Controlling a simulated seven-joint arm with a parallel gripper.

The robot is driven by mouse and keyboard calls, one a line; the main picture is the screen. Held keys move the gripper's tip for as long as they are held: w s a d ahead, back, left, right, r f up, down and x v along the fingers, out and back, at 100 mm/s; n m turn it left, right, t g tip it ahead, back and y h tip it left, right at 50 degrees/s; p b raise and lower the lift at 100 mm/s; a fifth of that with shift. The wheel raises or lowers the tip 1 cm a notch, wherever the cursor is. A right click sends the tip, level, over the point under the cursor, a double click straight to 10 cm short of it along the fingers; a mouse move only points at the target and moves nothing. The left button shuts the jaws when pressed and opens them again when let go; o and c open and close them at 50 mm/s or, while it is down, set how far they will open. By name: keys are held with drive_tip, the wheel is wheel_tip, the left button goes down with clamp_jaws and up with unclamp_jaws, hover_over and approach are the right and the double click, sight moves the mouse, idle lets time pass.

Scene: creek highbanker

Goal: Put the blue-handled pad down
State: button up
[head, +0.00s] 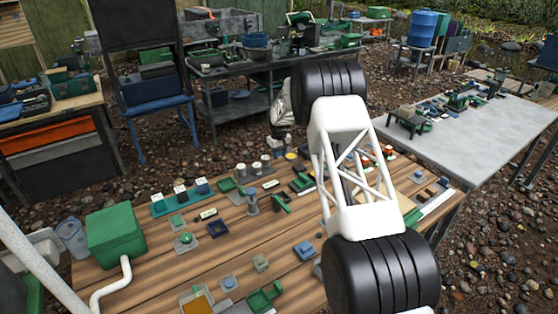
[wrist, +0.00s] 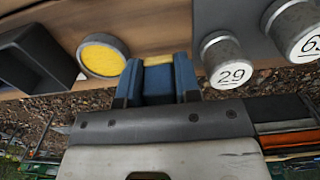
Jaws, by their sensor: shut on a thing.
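In the wrist view my gripper (wrist: 158,92) is shut on the blue-handled pad (wrist: 158,77). The pad shows blue sides with a yellow strip at its far end. It lies between a round container with a yellow face (wrist: 103,56) and a grey cylinder marked 29 (wrist: 227,66). I cannot tell whether the pad touches the wooden table (wrist: 150,20). In the head view my arm crosses the right part of the wooden table (head: 170,262), and the fingers and pad cannot be made out.
A dark open box (wrist: 38,60) and a second numbered cylinder (wrist: 295,30) flank the gripper. The wooden table carries a green box (head: 115,232), a green rack with white-topped items (head: 180,198) and several small parts. Bare wood shows between them. A grey table (head: 480,140) stands right.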

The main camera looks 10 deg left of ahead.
drive_tip(key=shift+f, duration=1.6)
drive_tip(key=shift+f, duration=0.15)
drive_tip(key=o, duration=0.6)
drive_tip(key=shift+c, duration=0.2)
drive_tip(key=shift+r, duration=0.2)
drive_tip(key=shift+r, duration=5.95)
